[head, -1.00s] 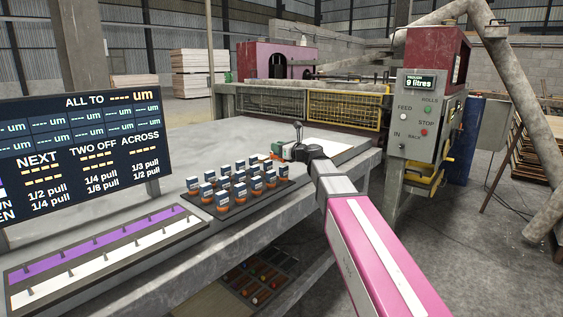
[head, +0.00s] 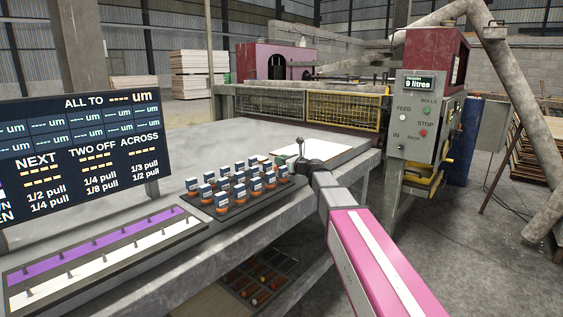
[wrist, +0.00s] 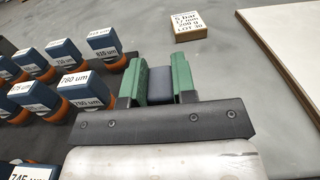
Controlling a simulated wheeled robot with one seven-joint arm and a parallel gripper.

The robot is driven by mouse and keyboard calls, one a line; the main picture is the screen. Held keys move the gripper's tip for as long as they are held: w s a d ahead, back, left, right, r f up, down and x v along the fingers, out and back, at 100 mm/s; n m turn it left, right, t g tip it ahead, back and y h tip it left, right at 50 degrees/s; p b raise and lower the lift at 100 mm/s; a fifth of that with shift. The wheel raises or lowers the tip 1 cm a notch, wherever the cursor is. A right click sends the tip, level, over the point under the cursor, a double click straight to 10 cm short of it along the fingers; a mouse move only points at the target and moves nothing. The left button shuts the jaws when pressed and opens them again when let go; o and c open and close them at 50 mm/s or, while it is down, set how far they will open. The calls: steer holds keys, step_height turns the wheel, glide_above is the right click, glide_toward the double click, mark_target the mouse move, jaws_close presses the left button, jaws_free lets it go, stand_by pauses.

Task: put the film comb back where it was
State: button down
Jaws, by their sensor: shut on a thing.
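My gripper (wrist: 160,73) has green fingers shut on a dark blue block, the film comb (wrist: 160,88), in the wrist view. Only its blue top shows; its lower part and label are hidden. The comb rack (head: 236,204) is a dark tray on the bench with several blue-topped, orange-based combs in rows. In the head view my fingers are mostly hidden by my wrist at the rack's right end. I cannot tell whether the held comb touches the rack.
A tan labelled block (wrist: 188,23) lies on the bench beyond my gripper. A white-topped board (wrist: 294,50) lies to the right. The display screen (head: 80,150) and purple-and-white strip tray (head: 105,258) stand left. The control box (head: 428,115) is at right. Bare bench lies behind the rack.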

steer(key=c, duration=0.9)
jaws_free()
steer(key=shift+f, duration=0.1)
steer(key=v, duration=1.2)
